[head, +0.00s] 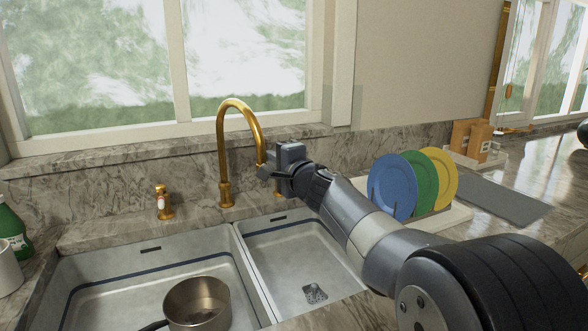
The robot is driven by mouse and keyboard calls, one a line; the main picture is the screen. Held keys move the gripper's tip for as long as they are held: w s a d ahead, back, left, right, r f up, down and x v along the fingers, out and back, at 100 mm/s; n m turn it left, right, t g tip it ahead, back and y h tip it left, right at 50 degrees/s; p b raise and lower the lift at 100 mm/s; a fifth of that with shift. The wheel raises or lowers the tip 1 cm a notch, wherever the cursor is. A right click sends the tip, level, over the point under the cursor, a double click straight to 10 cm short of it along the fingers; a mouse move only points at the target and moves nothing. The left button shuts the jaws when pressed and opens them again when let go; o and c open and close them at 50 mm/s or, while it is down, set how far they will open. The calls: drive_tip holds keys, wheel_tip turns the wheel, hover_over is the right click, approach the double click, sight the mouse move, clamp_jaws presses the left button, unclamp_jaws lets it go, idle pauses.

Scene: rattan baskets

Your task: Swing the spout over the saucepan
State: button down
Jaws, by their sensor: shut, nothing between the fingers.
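The gold spout (221,135) rises from the ledge behind the sink and arches over to the right, with its tip on the right basin's side. A metal saucepan (179,306) stands in the left basin, its dark handle pointing to the lower left and cut off by the frame. My gripper (266,172) is shut and empty, right at the spout's downward end. It hides the tip, and I cannot tell whether they touch.
The left basin (110,275) and right basin (300,250) share a thin divider. A gold tap handle (164,205) stands left of the spout. Blue, green and yellow plates (395,185) stand in a rack on the right. A green bottle (12,228) is at the far left.

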drive_tip(key=s+a+m+h+b, duration=0.1)
drive_tip(key=s+a, duration=0.4)
drive_tip(key=a, duration=0.9)
drive_tip(key=shift+a+t+h+b, duration=0.3)
drive_tip(key=shift+t+h+b, duration=0.15)
drive_tip(key=shift+b, duration=0.8)
drive_tip(key=shift+w+d, duration=0.1)
